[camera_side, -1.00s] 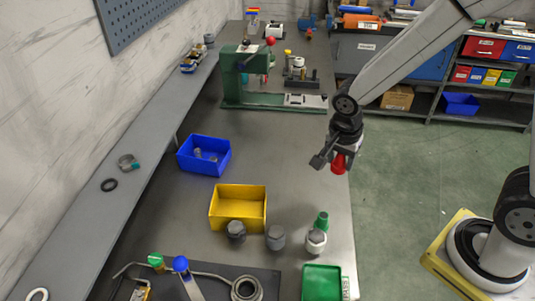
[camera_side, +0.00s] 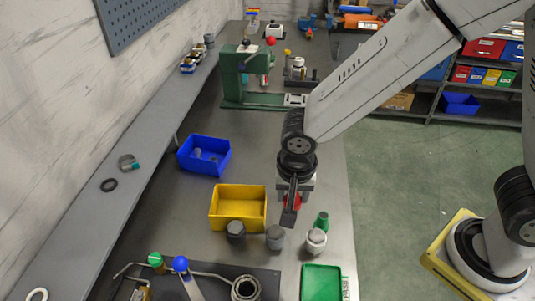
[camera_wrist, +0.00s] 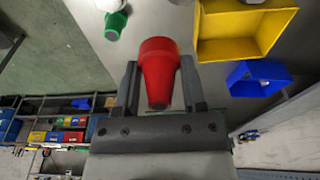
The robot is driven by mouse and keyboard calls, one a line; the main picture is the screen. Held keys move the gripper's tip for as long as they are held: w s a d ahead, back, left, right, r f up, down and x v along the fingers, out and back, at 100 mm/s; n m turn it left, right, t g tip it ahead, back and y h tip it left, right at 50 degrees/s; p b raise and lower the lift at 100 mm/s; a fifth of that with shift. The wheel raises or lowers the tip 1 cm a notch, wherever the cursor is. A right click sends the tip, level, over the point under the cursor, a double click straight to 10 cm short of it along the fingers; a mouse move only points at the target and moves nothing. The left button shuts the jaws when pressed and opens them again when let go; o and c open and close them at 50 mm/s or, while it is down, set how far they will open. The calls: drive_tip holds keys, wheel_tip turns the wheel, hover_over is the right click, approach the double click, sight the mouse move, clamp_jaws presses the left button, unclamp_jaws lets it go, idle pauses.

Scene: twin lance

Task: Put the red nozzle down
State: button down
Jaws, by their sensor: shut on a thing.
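My gripper (camera_wrist: 160,95) is shut on the red nozzle (camera_wrist: 159,65), which sits between its two fingers in the wrist view. In the side view the gripper (camera_side: 291,203) hangs over the workbench, to the right of the yellow bin. Only a small part of the red nozzle (camera_side: 297,200) shows there, behind the gripper finger. I cannot tell whether the nozzle touches the bench.
A yellow bin (camera_side: 239,193) and a blue bin (camera_side: 182,152) lie left of the gripper. A green tray (camera_side: 322,268) is at the front. A green press (camera_side: 232,80) stands behind.

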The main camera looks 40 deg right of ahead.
drive_tip(key=w+a+f, duration=0.3)
drive_tip(key=w+f, duration=0.1)
drive_tip(key=w, duration=0.5)
hover_over(240, 212)
drive_tip(key=s, duration=0.2)
drive_tip(key=f, duration=0.4)
drive_tip(key=shift+w+d+f, duration=0.15)
drive_tip(key=shift+d, duration=0.05)
drive_tip(key=shift+w+a+f, duration=0.2)
drive_tip(key=shift+w+f, duration=0.25)
drive_tip(key=shift+f, duration=0.05)
drive_tip(key=shift+f, duration=0.1)
drive_tip(key=shift+w+f, duration=0.15)
drive_tip(key=shift+f, duration=0.05)
drive_tip(key=shift+w+a+f, duration=0.1)
drive_tip(key=shift+f, duration=1.45)
drive_tip(key=shift+f, duration=0.1)
